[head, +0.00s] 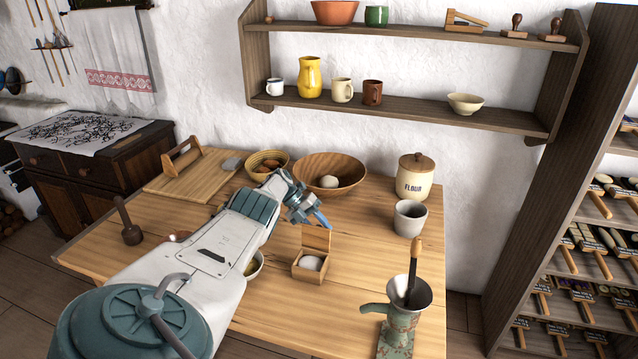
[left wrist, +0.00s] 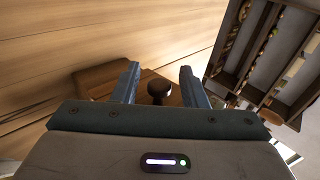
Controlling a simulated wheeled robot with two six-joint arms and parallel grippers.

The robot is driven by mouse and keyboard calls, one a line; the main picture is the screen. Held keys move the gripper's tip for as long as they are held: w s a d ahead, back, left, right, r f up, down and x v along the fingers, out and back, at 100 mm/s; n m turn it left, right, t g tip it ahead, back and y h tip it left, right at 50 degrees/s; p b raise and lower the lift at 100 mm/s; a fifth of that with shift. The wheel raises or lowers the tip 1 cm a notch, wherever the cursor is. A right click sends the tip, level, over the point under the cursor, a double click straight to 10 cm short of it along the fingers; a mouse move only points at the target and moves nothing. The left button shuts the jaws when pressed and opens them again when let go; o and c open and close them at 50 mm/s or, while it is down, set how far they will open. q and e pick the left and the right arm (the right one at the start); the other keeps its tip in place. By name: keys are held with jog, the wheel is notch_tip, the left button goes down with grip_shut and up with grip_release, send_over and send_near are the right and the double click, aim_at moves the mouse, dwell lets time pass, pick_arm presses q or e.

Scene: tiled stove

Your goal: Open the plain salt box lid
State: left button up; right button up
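The plain salt box (head: 308,272) is a small wooden box on the table, with white salt visible inside. Its lid (head: 316,239) stands raised, roughly upright, at the back of the box. My left gripper (head: 318,217) is just above and behind the raised lid. In the left wrist view, my left gripper (left wrist: 159,70) is open, its two fingers well apart. A dark round knob (left wrist: 159,88) shows between the fingers, on a brown wooden panel (left wrist: 98,76) that looks like the lid. I cannot tell whether a finger touches it. My right gripper is in neither view.
A green grinder (head: 403,325) and a grey cup (head: 410,218) stand right of the box. A flour jar (head: 414,178) and wooden bowl (head: 330,172) are behind. A small bowl (head: 254,266), partly hidden by my left arm, is left of the box.

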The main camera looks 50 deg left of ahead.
pick_arm(q)
jog(key=shift+r, duration=0.1)
jog(key=shift+s+a+r, duration=0.1)
jog(key=shift+a+r, duration=0.1)
jog(key=shift+a, duration=0.05)
jog(key=b+v, duration=0.2)
jog(key=v, duration=0.8)
